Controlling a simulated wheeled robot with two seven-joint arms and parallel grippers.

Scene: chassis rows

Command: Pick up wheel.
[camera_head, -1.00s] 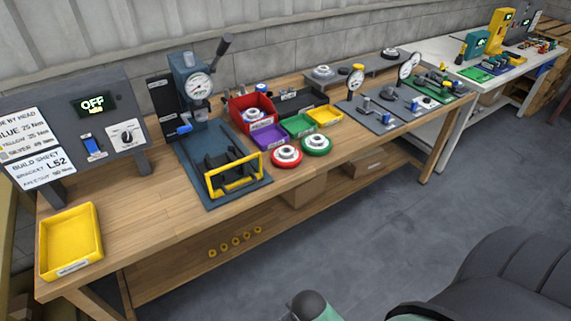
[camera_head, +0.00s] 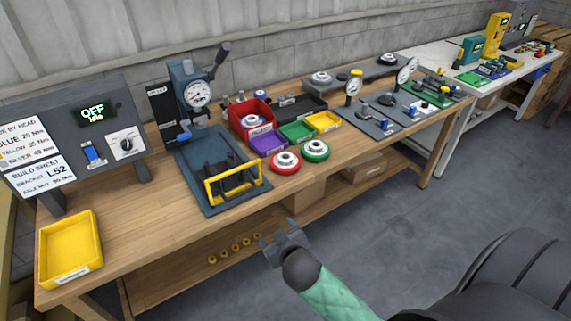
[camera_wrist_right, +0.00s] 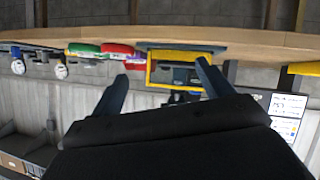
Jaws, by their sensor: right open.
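Two wheels lie flat near the front edge of the wooden bench: a red-rimmed wheel (camera_head: 286,161) and, just right of it, a green-rimmed wheel (camera_head: 315,150), both with silver hubs. In the right wrist view, which is upside down, the red rim (camera_wrist_right: 117,48) and green rim (camera_wrist_right: 84,47) show edge-on. Another silver wheel-like part (camera_head: 251,121) sits in the red bin. My right gripper (camera_head: 280,233) is open and empty, in front of the bench and apart from the wheels. Its spread fingers (camera_wrist_right: 163,72) show in the wrist view. My left gripper is not in view.
A press (camera_head: 197,93) with a yellow-handled fixture (camera_head: 234,184) stands left of the wheels. Purple (camera_head: 267,142), green (camera_head: 297,131) and yellow (camera_head: 323,121) bins stand behind them. A yellow tray (camera_head: 69,248) is at the bench's left end. Bare wood lies between tray and fixture.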

